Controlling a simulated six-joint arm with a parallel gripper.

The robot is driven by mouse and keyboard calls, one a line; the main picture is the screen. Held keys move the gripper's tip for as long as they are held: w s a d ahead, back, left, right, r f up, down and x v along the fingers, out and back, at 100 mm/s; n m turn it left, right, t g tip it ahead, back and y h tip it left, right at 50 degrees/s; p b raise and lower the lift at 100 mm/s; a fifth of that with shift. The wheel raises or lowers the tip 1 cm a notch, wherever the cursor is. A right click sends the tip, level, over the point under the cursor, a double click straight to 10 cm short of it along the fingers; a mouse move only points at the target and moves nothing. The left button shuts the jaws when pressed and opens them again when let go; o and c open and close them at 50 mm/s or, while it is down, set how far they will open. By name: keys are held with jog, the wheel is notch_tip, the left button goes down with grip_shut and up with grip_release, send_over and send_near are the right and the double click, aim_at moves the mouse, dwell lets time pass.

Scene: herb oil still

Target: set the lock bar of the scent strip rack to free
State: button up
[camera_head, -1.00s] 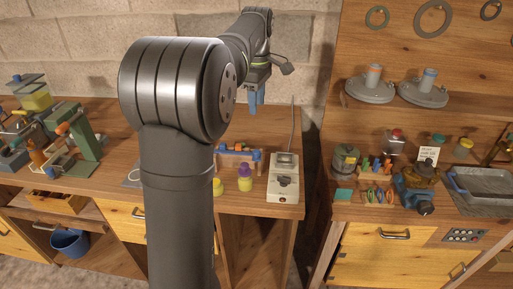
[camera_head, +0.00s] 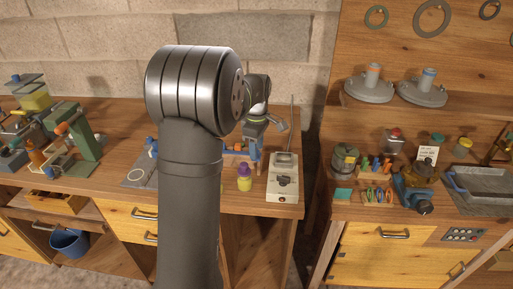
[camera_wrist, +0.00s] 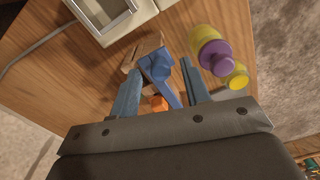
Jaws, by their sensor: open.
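The scent strip rack (camera_wrist: 142,50) is a wooden block with a blue bar-like part (camera_wrist: 158,68) and an orange piece (camera_wrist: 160,103), seen in the wrist view. My gripper (camera_wrist: 160,70) is open, with one finger on each side of the blue part; whether either finger touches it I cannot tell. In the head view my gripper (camera_head: 252,152) is low over the bench at the rack. My arm hides most of the rack there. The setting of the lock bar cannot be read.
A yellow bottle with a purple cap (camera_head: 244,184) stands close by the rack, also in the wrist view (camera_wrist: 212,50). A pale box-shaped device (camera_head: 284,184) stands to the right, near the bench's edge. A green machine (camera_head: 84,139) is far left.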

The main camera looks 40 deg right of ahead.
jog(key=shift+f, duration=0.25)
grip_shut()
jog(key=shift+s+a, duration=0.75)
grip_release()
